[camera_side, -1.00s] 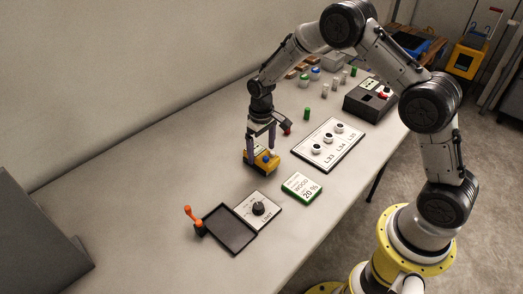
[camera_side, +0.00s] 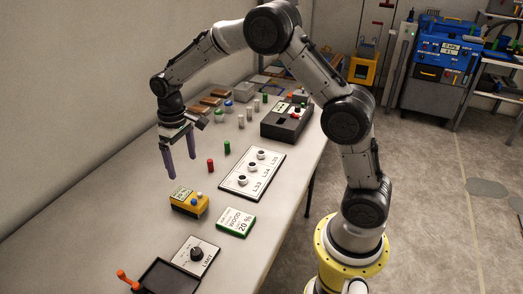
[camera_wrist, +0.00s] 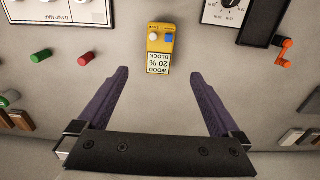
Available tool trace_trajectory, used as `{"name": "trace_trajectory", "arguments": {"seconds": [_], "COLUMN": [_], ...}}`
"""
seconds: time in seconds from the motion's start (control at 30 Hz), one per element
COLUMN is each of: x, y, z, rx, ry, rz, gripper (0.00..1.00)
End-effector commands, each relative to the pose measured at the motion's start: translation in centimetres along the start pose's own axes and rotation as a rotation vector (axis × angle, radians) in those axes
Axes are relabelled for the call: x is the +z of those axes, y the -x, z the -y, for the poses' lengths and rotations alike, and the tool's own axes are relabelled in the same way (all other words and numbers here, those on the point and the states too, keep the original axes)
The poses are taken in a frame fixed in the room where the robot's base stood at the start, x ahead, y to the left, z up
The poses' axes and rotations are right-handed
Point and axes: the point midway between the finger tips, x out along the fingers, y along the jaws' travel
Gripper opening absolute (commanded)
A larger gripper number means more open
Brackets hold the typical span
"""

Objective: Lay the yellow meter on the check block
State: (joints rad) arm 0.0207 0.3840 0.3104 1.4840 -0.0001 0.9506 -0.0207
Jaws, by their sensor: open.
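The yellow meter (camera_side: 189,202) lies on the table, with a blue and a white knob and a pale display. It also shows in the wrist view (camera_wrist: 160,42), top centre, its display reading "WOOD 20 % BLOCK" upside down. The check block (camera_side: 236,222), green-edged with a white "WOOD 20 %" top, lies just right of the meter in the side view, apart from it. I do not see it in the wrist view. My gripper (camera_side: 181,168) is open and empty, raised above the table, its fingers clear of the meter.
A white panel with several round sockets (camera_side: 252,173) lies beyond the block. A red cylinder (camera_side: 210,166) and a green one (camera_side: 227,147) stand near the gripper. A dial plate (camera_side: 196,255) and black tray (camera_side: 168,277) with an orange lever (camera_side: 128,280) lie in front.

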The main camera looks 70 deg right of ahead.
Motion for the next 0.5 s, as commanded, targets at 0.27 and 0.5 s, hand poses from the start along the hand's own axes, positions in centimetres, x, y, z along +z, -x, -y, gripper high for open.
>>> {"name": "trace_trajectory", "arguments": {"seconds": [0.27,0.5], "x": [7.6,17.3], "y": [10.0,15.2], "z": [0.4,0.7], "rx": [0.002,0.002], "ry": [0.001,0.0], "rz": [-0.15,-0.291], "gripper": [1.0,1.0]}}
